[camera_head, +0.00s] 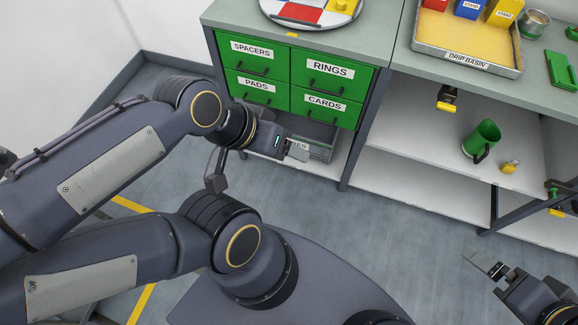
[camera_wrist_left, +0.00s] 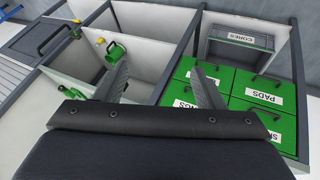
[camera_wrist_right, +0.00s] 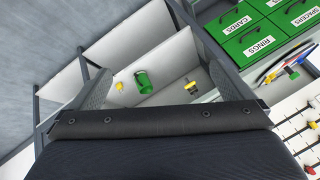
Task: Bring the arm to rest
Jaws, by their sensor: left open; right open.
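My left gripper (camera_head: 297,149) is in front of the green drawer cabinet (camera_head: 283,73), near its lower edge. In the left wrist view its two fingers (camera_wrist_left: 160,88) stand apart with nothing between them. My right gripper (camera_head: 487,268) is at the lower right of the head view, over the floor and clear of the shelves. In the right wrist view its fingers (camera_wrist_right: 150,75) are spread wide and empty. Both grippers are open and appear to touch nothing. Only part of the right arm shows in the head view.
The drawers are labelled SPACERS, RINGS, PADS and CARDS; all look shut. A grey bin (camera_head: 318,144) sits below them. The drip basin (camera_head: 467,57) with coloured boxes stands on the bench. A green mug (camera_head: 482,140) is on the shelf below. Floor (camera_head: 395,215) before the bench is free.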

